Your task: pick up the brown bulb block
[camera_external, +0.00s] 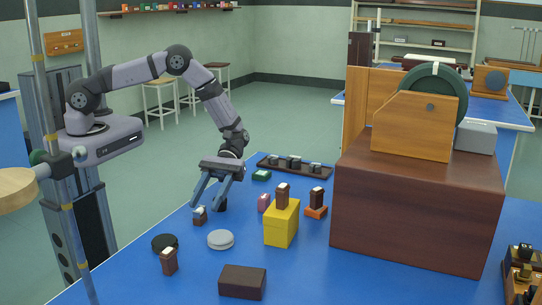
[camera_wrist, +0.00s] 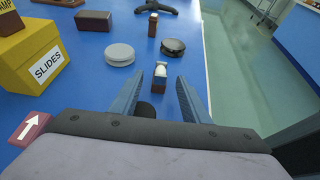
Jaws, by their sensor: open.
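The brown bulb block, a small brown block with a whitish bulb on top, stands on the blue bench in the wrist view (camera_wrist: 160,78), just beyond and between my fingertips. It also shows in the external view (camera_external: 200,217), by the tip of my left-hand finger. My gripper (camera_external: 206,202) points down at the bench with its jaws spread and nothing held. In the wrist view my gripper (camera_wrist: 159,84) has a finger to each side of the block's line. Whether a finger touches the block I cannot tell.
A grey disc (camera_external: 220,239), a black disc (camera_external: 165,243) and another brown block (camera_external: 169,262) lie nearer the camera. A yellow slides box (camera_external: 281,226) and a pink block (camera_external: 264,203) stand to the right.

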